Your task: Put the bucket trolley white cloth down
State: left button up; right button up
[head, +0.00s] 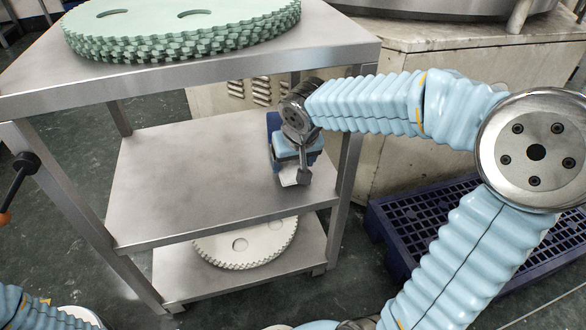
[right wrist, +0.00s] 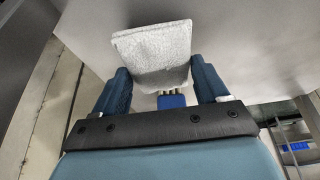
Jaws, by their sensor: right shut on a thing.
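The white cloth (right wrist: 152,52) is a small, folded-looking piece between the two blue fingers of my right gripper (right wrist: 160,84) in the right wrist view. In the head view my right gripper (head: 291,168) reaches in at the right end of the steel stand's middle shelf (head: 185,185), under its top. A small white bit of the cloth (head: 288,179) shows there below the gripper. I cannot tell whether the cloth touches the shelf. My left gripper is not in view; only part of my left arm shows at the bottom left. I cannot make out a bucket trolley.
Green toothed discs (head: 180,30) are stacked on the stand's top (head: 130,82). A pale toothed disc (head: 247,243) lies on the bottom shelf (head: 190,278). The middle shelf is bare left of my gripper. A blue pallet (head: 420,222) lies on the floor at the right.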

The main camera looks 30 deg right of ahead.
aim_at(294, 166)
notch_tip(294, 166, down, 3)
jog(key=shift+r, duration=0.25)
jog(key=shift+f+b, duration=0.25)
jog(key=shift+b, duration=0.2)
jog(key=o, duration=0.9)
jog(key=shift+o, duration=0.2)
jog(key=shift+r, duration=0.2)
